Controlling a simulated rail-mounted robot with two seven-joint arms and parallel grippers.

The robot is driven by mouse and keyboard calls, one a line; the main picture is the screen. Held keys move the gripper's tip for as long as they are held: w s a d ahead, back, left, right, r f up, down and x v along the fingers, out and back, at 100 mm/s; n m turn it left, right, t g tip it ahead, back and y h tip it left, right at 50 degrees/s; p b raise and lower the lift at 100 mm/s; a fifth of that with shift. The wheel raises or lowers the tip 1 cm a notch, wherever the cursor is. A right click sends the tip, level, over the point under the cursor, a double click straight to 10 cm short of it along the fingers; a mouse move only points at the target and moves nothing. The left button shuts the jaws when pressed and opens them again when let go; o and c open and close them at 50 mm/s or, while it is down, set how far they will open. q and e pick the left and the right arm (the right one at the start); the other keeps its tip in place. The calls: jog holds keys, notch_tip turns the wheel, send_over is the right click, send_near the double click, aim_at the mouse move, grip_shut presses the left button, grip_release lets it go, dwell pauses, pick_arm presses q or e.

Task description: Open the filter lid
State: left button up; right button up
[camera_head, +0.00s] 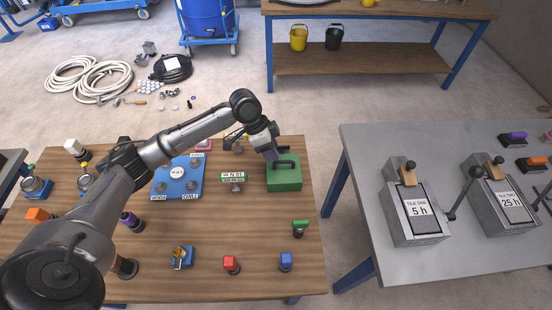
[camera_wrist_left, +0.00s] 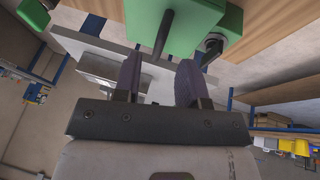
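A green box (camera_head: 284,180), which I take to be the filter, stands at the right edge of the wooden table. A black handle (camera_head: 287,151) sits on its top, which looks closed. My left gripper (camera_head: 273,156) is at the handle, above the box's upper left part. In the left wrist view the two dark fingers of the left gripper (camera_wrist_left: 160,70) are apart. A black bar (camera_wrist_left: 164,34) from the green box (camera_wrist_left: 190,22) points in between them, with gaps on both sides. I cannot tell whether either finger touches it. My right gripper is in neither view.
A green-topped switch (camera_head: 300,228) and red (camera_head: 231,264) and blue (camera_head: 286,261) buttons are nearer. A grey table (camera_head: 440,250) with two tile units lies right, across a gap.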

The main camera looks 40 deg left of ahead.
aim_at(284, 166)
pick_arm(q)
jog(key=shift+b+x, duration=0.3)
jog(key=shift+x, duration=1.45)
jog(key=shift+c, duration=0.3)
grip_shut()
